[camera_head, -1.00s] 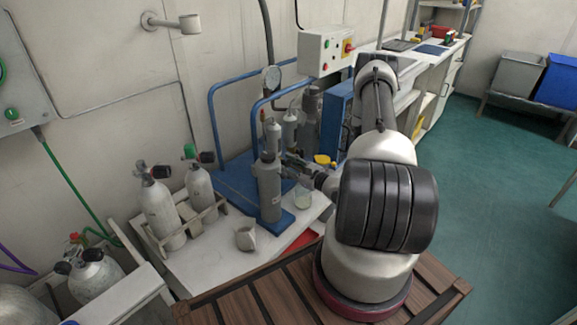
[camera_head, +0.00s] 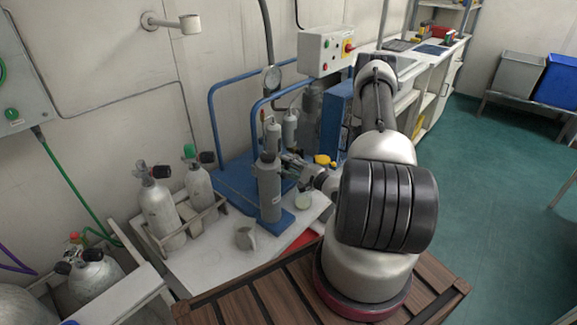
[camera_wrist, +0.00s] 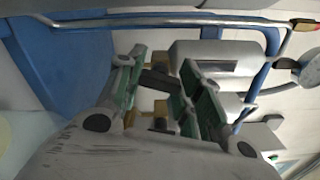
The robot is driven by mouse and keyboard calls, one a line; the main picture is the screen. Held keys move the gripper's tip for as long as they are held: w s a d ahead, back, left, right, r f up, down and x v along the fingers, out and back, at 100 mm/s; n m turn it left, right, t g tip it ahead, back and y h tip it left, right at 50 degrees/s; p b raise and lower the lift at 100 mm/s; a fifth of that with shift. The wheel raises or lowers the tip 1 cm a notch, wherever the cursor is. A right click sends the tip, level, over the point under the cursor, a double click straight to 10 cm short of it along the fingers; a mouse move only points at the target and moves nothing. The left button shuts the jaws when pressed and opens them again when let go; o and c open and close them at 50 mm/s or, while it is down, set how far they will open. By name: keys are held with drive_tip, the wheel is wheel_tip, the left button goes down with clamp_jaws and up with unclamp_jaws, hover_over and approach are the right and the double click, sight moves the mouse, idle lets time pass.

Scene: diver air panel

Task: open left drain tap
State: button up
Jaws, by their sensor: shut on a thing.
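My gripper (camera_wrist: 163,88) is shut on a small dark tap handle (camera_wrist: 158,80) with brass-coloured parts beside it, seen between the green-padded fingers in the wrist view. In the head view my gripper (camera_head: 290,165) reaches in from the right, beside a tall grey cylinder (camera_head: 268,190) on a blue base. The fingers and the arm hide most of the tap there, and I cannot tell how far the handle is turned. Two smaller grey cylinders, one of them at the left (camera_head: 272,137), stand behind the tall one.
Diving cylinders (camera_head: 160,205) stand in a rack at left. A blue tube frame (camera_head: 212,125) rises behind, and a control box (camera_head: 326,50) hangs above.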

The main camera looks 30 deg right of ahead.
drive_tip(key=shift+n, duration=0.7)
drive_tip(key=o, duration=1.1)
drive_tip(key=shift+c, duration=0.2)
drive_tip(key=shift+s, duration=0.1)
drive_tip(key=v, duration=1.2)
